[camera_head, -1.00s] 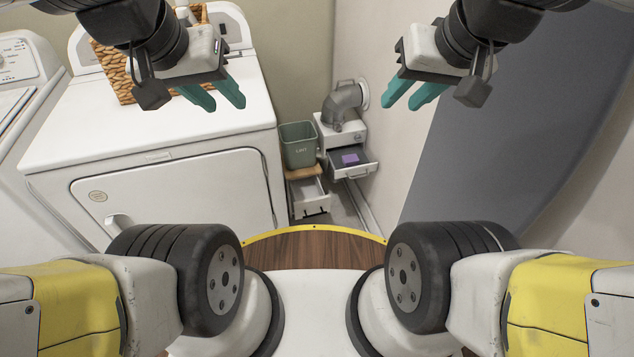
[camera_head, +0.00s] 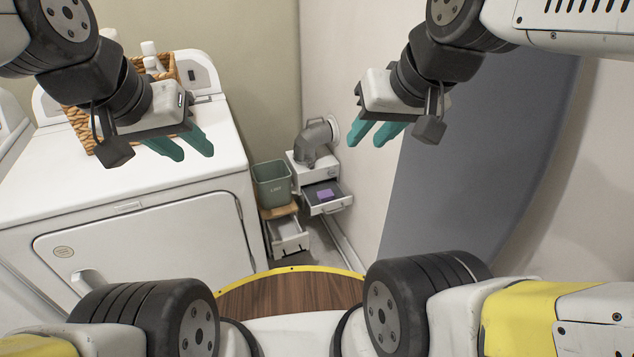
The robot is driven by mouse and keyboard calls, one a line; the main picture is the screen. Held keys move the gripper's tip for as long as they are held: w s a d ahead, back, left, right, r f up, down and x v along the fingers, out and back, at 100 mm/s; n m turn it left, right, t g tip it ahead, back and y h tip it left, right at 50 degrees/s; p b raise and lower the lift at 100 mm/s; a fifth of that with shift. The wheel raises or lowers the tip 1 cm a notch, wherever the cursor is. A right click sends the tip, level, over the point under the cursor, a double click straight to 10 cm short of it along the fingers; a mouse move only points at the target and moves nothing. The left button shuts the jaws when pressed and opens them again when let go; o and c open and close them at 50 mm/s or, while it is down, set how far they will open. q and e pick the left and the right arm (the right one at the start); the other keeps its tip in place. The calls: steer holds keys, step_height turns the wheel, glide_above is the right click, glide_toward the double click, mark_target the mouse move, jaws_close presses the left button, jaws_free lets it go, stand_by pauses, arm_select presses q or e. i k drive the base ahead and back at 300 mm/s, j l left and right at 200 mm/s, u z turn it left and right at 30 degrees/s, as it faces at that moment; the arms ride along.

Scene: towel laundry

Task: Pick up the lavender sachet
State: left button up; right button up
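A small purple item, which looks like the lavender sachet (camera_head: 325,196), lies in the open dark-lined drawer (camera_head: 330,207) of a small white unit in the far corner. My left gripper (camera_head: 180,147) is raised over the dryer top at the left, with teal fingers apart and nothing between them. My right gripper (camera_head: 377,133) is raised at the upper right, in front of the wall, with teal fingers apart and empty. Both grippers are well away from the sachet.
A white dryer (camera_head: 150,185) with a wicker basket (camera_head: 85,128) on top stands at left. A green bin (camera_head: 272,188) stands beside the drawer unit, above another open white drawer (camera_head: 288,238). A grey panel (camera_head: 470,150) is at right.

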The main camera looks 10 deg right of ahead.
mark_target(326, 195)
steer(key=i+u, duration=0.25)
steer(key=i, duration=0.9)
